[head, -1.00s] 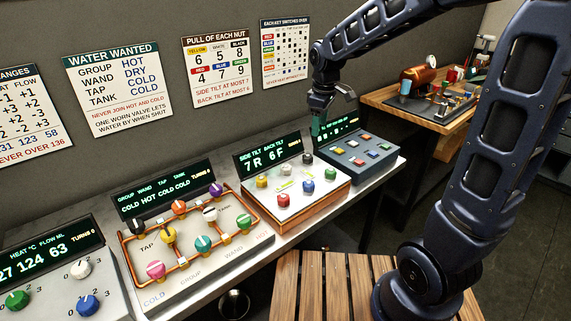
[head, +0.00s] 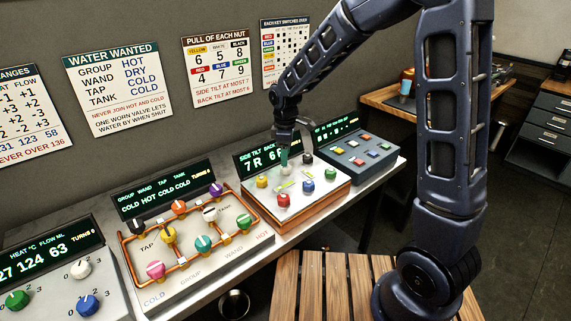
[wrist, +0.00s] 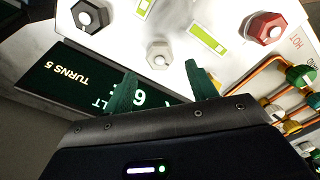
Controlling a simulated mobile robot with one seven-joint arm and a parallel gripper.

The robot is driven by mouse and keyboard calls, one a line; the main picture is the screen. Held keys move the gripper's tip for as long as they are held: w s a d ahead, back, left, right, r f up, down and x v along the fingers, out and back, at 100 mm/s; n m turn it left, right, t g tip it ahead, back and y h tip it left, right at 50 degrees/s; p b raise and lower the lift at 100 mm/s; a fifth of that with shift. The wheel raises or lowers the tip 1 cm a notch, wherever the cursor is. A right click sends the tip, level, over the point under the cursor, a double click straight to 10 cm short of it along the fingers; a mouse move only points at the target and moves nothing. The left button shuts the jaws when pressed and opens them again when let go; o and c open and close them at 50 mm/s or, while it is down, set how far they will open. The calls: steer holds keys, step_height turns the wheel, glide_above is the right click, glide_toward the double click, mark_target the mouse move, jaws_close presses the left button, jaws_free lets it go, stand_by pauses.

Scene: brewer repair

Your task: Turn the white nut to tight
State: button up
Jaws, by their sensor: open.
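The white nut (head: 285,169) sits in the back row of the nut panel (head: 325,191), between the yellow nut (head: 262,181) and the black nut (head: 307,159). My gripper (head: 287,152) is just above and behind the white nut, pointing down, its jaws open and empty. In the wrist view the white nut (wrist: 158,56) is a pale hexagon with a round centre, lying ahead of and between my two green fingertips (wrist: 160,70). No contact with it shows.
The black nut (wrist: 90,15) and a red nut (wrist: 265,27) flank the white one in the wrist view. The panel's display (head: 262,160) stands close behind, reading 7R 6F. Blue (head: 308,186) and green nuts are in front. A key panel (head: 362,152) stands to the right.

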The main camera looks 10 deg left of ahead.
mark_target(286, 169)
steer(key=shift+f, duration=2.15)
steer(key=c, duration=1)
